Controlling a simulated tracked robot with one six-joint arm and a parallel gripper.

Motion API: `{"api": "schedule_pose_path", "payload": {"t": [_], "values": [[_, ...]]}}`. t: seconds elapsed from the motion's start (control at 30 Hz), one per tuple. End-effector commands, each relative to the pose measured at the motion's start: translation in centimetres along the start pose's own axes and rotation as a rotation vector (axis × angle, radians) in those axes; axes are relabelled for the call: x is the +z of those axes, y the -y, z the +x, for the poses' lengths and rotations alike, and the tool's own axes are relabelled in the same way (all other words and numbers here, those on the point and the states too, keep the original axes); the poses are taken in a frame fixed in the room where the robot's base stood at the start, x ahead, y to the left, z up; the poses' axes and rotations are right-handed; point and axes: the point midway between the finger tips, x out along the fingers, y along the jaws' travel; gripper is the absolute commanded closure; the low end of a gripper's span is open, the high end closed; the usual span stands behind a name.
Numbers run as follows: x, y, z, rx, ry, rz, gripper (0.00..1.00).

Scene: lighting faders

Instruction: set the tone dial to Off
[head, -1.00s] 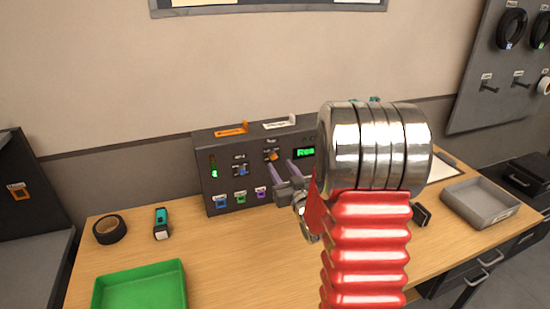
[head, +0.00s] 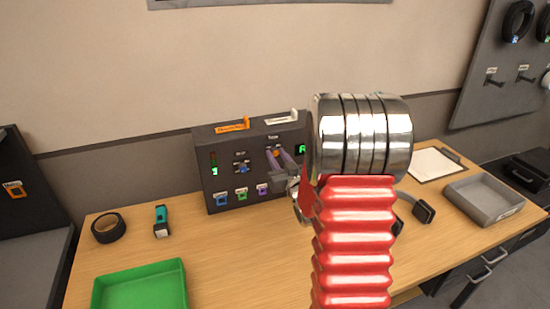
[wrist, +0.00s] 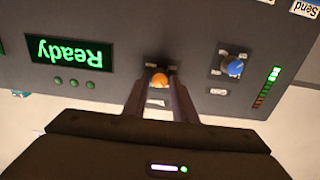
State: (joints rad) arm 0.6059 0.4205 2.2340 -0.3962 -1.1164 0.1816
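The tone dial is an orange knob (head: 276,154) on the upper middle of a dark grey control box (head: 237,166). The wrist view, upside down, shows the orange knob (wrist: 159,80) with pale labels around it; I cannot read them or the setting. My gripper (head: 281,156) is at the panel face, its two purple-grey fingers on either side of the knob. In the wrist view my gripper (wrist: 160,84) looks open, with a narrow gap around the knob. The fingers hide part of the dial's surroundings.
A blue knob (wrist: 233,67) sits beside the tone dial. A green "Ready" display (wrist: 69,53) is on its other side. A green tray (head: 140,288), tape roll (head: 108,228) and grey tray (head: 483,199) stand on the wooden table.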

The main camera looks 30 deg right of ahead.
Motion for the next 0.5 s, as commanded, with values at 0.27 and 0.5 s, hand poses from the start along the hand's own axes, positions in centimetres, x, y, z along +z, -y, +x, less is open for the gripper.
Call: {"api": "schedule_pose_path", "payload": {"t": [0.27, 0.5], "values": [[0.00, -0.06, -0.03, 0.001, 0.000, 0.000, 0.95], [0.05, 0.46, -0.11, -0.004, 0.001, -0.004, 1.00]]}}
